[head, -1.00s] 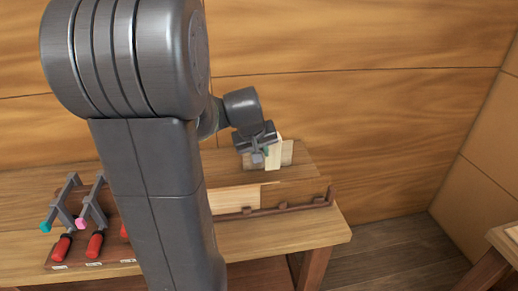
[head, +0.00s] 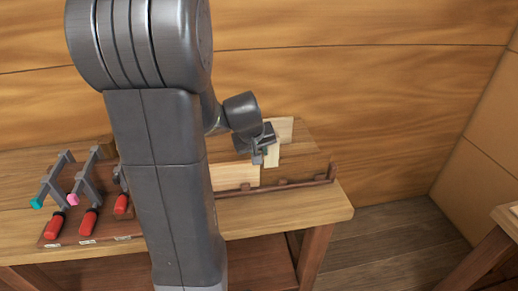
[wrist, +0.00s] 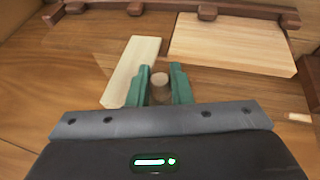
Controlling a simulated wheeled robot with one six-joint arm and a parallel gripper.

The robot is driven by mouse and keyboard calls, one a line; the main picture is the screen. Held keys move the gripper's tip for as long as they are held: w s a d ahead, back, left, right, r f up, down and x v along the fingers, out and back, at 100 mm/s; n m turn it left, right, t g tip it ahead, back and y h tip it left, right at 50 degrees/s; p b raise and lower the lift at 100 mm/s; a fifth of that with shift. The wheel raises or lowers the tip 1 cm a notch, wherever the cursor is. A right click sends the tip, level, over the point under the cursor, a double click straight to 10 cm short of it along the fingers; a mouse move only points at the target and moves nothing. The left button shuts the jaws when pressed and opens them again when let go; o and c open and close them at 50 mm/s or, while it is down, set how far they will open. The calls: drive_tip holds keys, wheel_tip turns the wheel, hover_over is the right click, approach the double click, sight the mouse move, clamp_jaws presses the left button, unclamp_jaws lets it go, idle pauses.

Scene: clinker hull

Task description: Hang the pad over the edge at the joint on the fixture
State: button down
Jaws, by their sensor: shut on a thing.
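My gripper (head: 262,157) is over the far right part of the workbench. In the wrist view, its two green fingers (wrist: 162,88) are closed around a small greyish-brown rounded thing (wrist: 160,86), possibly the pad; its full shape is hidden. The fixture shows as a dark brown rail with pegs (head: 305,182) along the bench front. A pale plank (head: 237,176) lies against it, also in the wrist view (wrist: 230,45). A pale strip (wrist: 135,68) lies left of the fingers there, with a gap between strip and plank. I cannot tell whether the held thing touches anything.
A pale board (head: 285,129) is behind my gripper. A rack on the left holds several clamps with red handles (head: 88,222). The workbench (head: 285,222) has bare room in front of the rail. A wooden wall (head: 370,100) closes the back.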

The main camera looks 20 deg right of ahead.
wheel_tip(320, 180, down, 8)
drive_tip(key=b, duration=0.7)
drive_tip(key=shift+f, duration=0.25)
drive_tip(key=shift+f, duration=0.25)
drive_tip(key=c, duration=1.2)
unclamp_jaws()
drive_tip(key=shift+c, duration=0.2)
drive_tip(key=v, duration=1.4)
drive_tip(key=shift+f, duration=0.15)
drive_tip(key=x, duration=1.3)
drive_tip(key=shift+w+d+f, duration=0.15)
drive_tip(key=shift+f, duration=0.05)
